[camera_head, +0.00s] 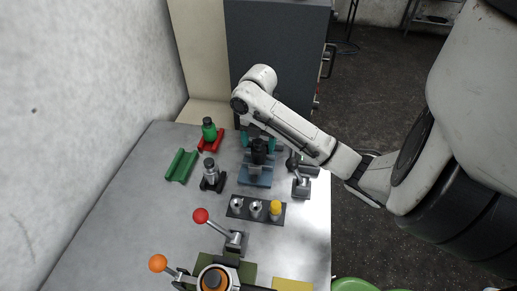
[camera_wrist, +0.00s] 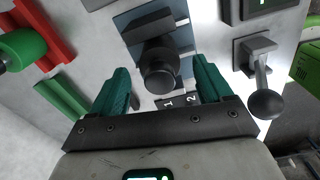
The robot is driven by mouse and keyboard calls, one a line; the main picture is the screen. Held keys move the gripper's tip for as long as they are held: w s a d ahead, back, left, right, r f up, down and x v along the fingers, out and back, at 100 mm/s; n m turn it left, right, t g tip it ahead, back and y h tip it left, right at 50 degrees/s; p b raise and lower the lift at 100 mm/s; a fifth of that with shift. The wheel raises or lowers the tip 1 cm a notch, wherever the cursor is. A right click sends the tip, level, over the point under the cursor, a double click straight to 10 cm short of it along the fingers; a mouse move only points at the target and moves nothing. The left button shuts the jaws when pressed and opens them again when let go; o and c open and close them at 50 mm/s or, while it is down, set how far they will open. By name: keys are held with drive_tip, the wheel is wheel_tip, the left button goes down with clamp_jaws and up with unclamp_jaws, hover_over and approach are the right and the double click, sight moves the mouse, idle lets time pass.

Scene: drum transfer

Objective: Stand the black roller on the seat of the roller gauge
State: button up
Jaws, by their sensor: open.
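A black cylinder (camera_head: 259,147), which looks like the black roller, is upright at a blue-grey base (camera_head: 255,178) near the back of the bench. In the wrist view the black cylinder (camera_wrist: 160,74) shows its round end, with a dark block behind it on the blue-grey base (camera_wrist: 183,37). My gripper (camera_head: 258,140) is at the cylinder, its teal fingers apart. In the wrist view my gripper (camera_wrist: 157,90) is open, with one finger on each side of the cylinder; I see no clear contact. Which fixture is the roller gauge, and its seat, I cannot tell for certain.
A green piece on a red base (camera_head: 208,143), a green channel (camera_head: 181,166) and a small black stand (camera_head: 213,181) are left. A ball lever (camera_head: 301,186) is close right. A dark rack (camera_head: 236,212) with silver and yellow-topped pieces and a red-knobbed lever (camera_head: 201,215) are in front.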

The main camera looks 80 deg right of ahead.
wheel_tip(320, 180, up, 9)
drive_tip(key=shift+f+p, duration=0.2)
drive_tip(key=shift+p, duration=0.5)
idle(0.3)
